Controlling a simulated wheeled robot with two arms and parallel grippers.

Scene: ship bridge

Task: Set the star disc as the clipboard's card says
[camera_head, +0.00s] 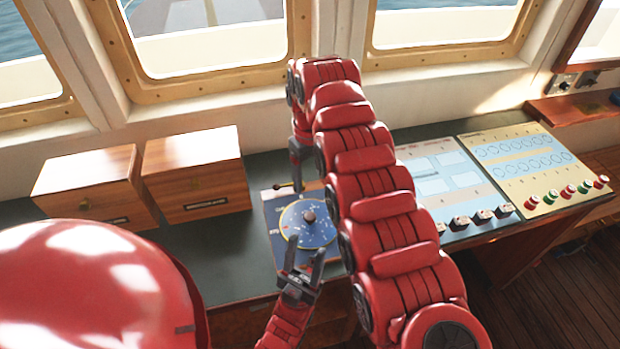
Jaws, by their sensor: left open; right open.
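The star disc (294,222) is a round blue dial with pale markings and a brown centre knob (309,215). It sits on a blue base plate (271,209) on the console, between my two grippers. My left gripper (304,254) is open at the disc's near edge, its fingers pointing toward the disc; I cannot tell whether they touch it. My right gripper (298,180) is open and points down at the disc's far side. My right arm hides the disc's right side and part of the plate. No clipboard or card can be made out.
A small dark lever with a yellow tip (284,186) is by the plate's far edge. Two wooden boxes (195,172) (95,187) stand to the left. A blue panel (440,180) and a cream panel (525,165) with buttons lie right. Bare counter shows left of the plate.

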